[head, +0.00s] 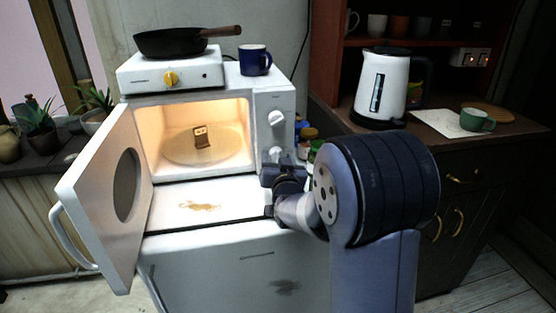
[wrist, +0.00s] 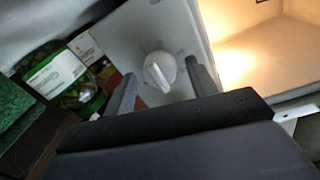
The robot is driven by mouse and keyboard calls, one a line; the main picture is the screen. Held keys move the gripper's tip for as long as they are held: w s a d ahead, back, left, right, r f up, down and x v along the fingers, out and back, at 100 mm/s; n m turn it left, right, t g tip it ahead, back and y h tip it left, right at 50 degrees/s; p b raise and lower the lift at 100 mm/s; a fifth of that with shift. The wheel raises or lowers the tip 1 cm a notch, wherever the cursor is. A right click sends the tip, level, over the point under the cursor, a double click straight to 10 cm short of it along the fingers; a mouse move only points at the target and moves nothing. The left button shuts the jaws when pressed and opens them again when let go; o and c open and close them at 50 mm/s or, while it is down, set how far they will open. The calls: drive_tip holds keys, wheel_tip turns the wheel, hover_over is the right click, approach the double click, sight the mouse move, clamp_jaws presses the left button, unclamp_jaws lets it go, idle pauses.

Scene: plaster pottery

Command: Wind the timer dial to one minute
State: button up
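The white microwave (head: 262,105) stands with its door (head: 95,195) swung open to the left and its inside lit. Its right-hand panel carries an upper dial (head: 277,118) and a lower dial (head: 275,154). My gripper (head: 279,170) is right at the lower dial and partly hides it. In the wrist view, one white dial (wrist: 159,73) with a raised grip bar and tick marks lies between and just beyond the two spread fingers of my gripper (wrist: 162,78). The fingers look apart from the dial. Which dial is the timer, and its setting, I cannot read.
A small brown item (head: 202,137) sits on the microwave's turntable. A hotplate (head: 172,75) with a black pan (head: 175,42) and a blue mug (head: 255,60) stand on top. Jars (wrist: 65,75) crowd the panel's side. A kettle (head: 383,88) stands on the right counter.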

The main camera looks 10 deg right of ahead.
drive_tip(key=c, duration=0.9)
drive_tip(key=shift+f+m+b, duration=0.1)
drive_tip(key=shift+m+b, duration=0.2)
drive_tip(key=shift+b, duration=0.2)
